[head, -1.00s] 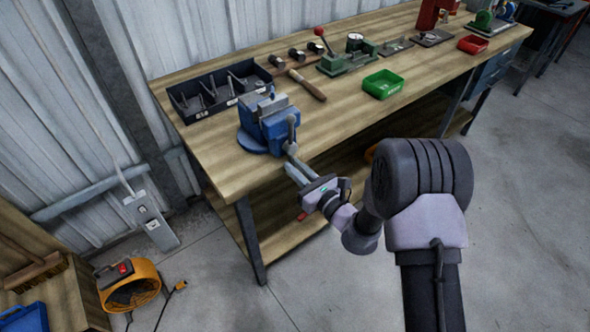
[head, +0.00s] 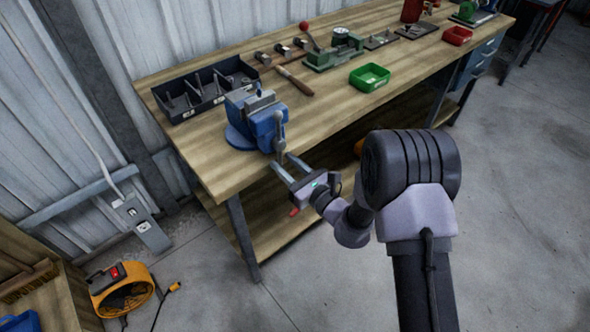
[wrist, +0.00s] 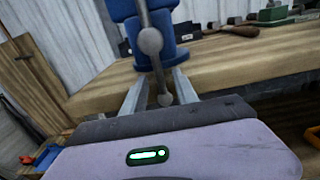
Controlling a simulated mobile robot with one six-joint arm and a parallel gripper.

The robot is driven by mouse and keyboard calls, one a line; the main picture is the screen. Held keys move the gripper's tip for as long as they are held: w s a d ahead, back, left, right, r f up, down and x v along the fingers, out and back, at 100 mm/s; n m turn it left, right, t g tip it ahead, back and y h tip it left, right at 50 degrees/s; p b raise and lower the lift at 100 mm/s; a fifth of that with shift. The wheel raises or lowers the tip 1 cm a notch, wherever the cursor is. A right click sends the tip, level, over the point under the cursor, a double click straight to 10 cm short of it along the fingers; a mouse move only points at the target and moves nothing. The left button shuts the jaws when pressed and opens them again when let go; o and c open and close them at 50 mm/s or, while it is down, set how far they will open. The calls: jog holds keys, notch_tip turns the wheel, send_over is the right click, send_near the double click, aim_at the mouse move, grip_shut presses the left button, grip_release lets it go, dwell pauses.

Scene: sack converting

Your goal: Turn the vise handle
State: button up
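The blue vise (head: 264,127) is mounted at the near left corner of the workbench. Its grey handle (head: 280,133) hangs close to upright at the vise's front, with ball ends. In the wrist view the handle (wrist: 156,62) runs down between the two fingers, its lower ball near the palm. My gripper (head: 285,162) is at the handle's lower part, in front of the bench edge. Its fingers are apart, with gaps beside the handle; it also shows in the wrist view (wrist: 157,82). The blue vise body (wrist: 170,28) fills the top middle there.
The workbench (head: 215,165) carries a black divided tray (head: 205,98), hammers (head: 293,80), a green press (head: 335,50) and a green bin (head: 369,77). A yellow fan (head: 124,292) stands on the floor at left. The floor at right is clear.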

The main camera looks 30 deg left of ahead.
jog(key=p+v, duration=0.3)
jog(key=v, duration=1.4)
